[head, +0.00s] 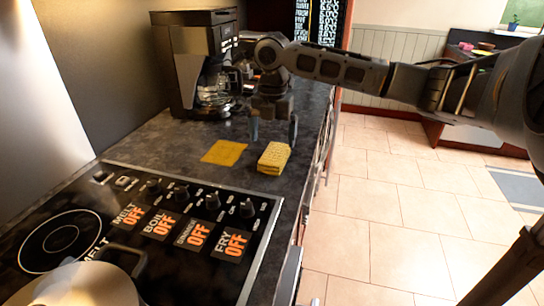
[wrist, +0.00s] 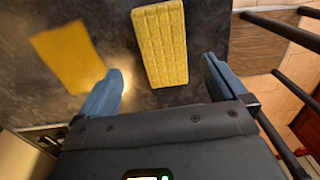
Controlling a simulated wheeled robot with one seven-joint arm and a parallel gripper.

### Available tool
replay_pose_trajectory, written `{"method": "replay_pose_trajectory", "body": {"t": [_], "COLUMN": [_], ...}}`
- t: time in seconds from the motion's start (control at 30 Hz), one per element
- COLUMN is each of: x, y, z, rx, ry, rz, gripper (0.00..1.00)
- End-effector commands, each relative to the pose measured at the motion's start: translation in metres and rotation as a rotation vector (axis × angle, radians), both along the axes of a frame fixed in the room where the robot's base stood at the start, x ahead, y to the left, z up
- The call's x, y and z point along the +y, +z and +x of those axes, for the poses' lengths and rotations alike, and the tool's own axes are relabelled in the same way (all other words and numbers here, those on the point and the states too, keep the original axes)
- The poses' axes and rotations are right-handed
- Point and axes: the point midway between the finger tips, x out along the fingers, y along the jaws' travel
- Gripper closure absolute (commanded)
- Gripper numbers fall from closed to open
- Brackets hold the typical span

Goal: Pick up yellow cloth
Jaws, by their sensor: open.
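A thick, folded-looking yellow cloth (head: 274,157) with a quilted surface lies on the dark counter near its right edge. It also shows in the wrist view (wrist: 160,45), at top centre. A thinner, flat orange-yellow square (head: 223,152) lies just left of it, also seen in the wrist view (wrist: 68,55); I cannot tell whether it is cloth too. My gripper (head: 273,135) points down above and slightly behind the quilted cloth. Its blue fingers (wrist: 162,68) are open and empty, one to either side of the quilted cloth's line in the wrist view, apart from it.
A coffee machine (head: 199,62) with a glass pot stands at the back of the counter. A stove (head: 150,220) with knobs and OFF displays is in front, with a pale round pot lid (head: 80,285) at the corner. Open tiled floor (head: 400,190) lies to the right.

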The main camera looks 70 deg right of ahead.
Motion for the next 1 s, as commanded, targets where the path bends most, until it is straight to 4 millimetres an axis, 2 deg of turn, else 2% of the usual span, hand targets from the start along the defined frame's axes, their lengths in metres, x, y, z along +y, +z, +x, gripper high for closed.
{"method": "replay_pose_trajectory", "body": {"t": [0.3,0.63,1.0], "x": [-0.001,-0.001,-0.001], "y": [-0.04,-0.048,-0.047], "z": [-0.005,-0.005,-0.005], "rx": [0.0,0.0,0.0], "ry": [-0.001,0.0,0.0], "rz": [0.0,0.0,0.0], "gripper": [0.01,0.02,0.37]}}
